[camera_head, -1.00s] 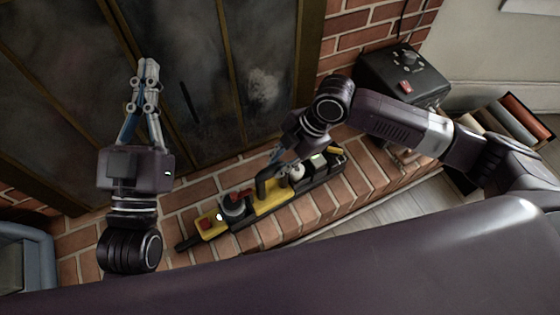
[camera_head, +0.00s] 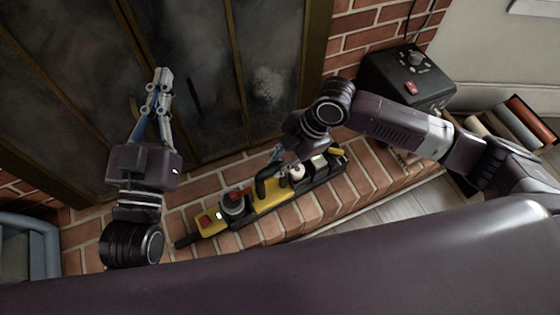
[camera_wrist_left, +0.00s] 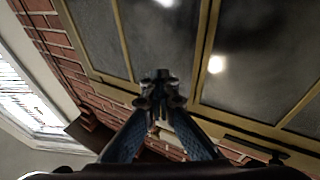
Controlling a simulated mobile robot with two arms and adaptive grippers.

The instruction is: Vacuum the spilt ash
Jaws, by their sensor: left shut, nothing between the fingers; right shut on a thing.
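A long yellow and black device (camera_head: 267,199), which looks like the vacuum, lies along the brick hearth. It has a red button, a round dark knob and a black curved handle (camera_head: 262,184). My right gripper (camera_head: 276,156) is at this handle, shut on a part of the device; its fingertips are small and partly hidden by the wrist. My left gripper (camera_head: 162,77) is shut and empty, held in front of the dark glass doors, well left of the device. Its closed fingers also show in the left wrist view (camera_wrist_left: 161,77). I cannot make out any spilt ash on the hearth.
Dark framed fireplace doors (camera_head: 200,70) with pale smudges stand behind the hearth (camera_head: 345,203). A black box with a red switch (camera_head: 408,75) stands at the right, with books (camera_head: 510,122) beyond it. A blue-grey bin or chair (camera_head: 30,250) is at lower left.

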